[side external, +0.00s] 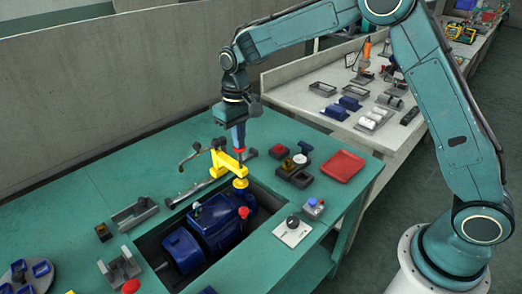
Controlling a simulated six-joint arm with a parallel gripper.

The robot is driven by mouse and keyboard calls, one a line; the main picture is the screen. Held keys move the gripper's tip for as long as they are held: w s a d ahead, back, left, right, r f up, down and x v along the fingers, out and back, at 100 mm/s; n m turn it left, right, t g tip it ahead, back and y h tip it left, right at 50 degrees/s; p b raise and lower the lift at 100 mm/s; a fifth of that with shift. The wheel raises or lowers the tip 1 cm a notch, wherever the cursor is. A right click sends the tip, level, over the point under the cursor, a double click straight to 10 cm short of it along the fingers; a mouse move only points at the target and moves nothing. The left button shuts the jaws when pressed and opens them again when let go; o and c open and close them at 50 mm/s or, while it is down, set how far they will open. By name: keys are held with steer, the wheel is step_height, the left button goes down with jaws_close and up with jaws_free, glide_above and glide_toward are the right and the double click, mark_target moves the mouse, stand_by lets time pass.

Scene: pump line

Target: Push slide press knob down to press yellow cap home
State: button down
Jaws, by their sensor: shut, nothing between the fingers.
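The slide press is a yellow bracket (226,160) over the recess in the green bench. Its red knob (239,151) sits at the top of the press, straight under my gripper. My gripper (239,147) is shut, points down and is at or just above the knob; I cannot tell whether they touch. A yellow cap (240,184) shows below the bracket's outer end, at the blue pump (217,218). Whether the cap is fully seated cannot be told at this size.
A grey lever (190,155) stands left of the press. Small dark blocks (295,168) and a red tray (343,166) lie to the right. A white plate with a black dial (292,230) is at the front.

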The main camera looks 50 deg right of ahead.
steer(key=shift+r, duration=0.2)
steer(key=shift+r, duration=2.35)
steer(key=shift+r, duration=0.1)
steer(key=shift+s+d+r, duration=0.1)
steer(key=shift+s+r, duration=0.05)
steer(key=shift+r, duration=0.05)
steer(key=s+d+r+t, duration=0.1)
steer(key=s+d+r, duration=0.1)
steer(key=s+r, duration=0.4)
steer(key=s+d+r+t, duration=0.25)
steer(key=s+r, duration=0.25)
steer(key=s, duration=0.4)
steer(key=s+d+f+t, duration=0.1)
steer(key=s, duration=0.7)
steer(key=s+d+f+t, duration=0.1)
steer(key=s+d, duration=0.1)
steer(key=s, duration=0.7)
steer(key=shift+s+d+f, duration=0.15)
steer(key=shift+s+f, duration=0.05)
steer(key=shift+f, duration=0.05)
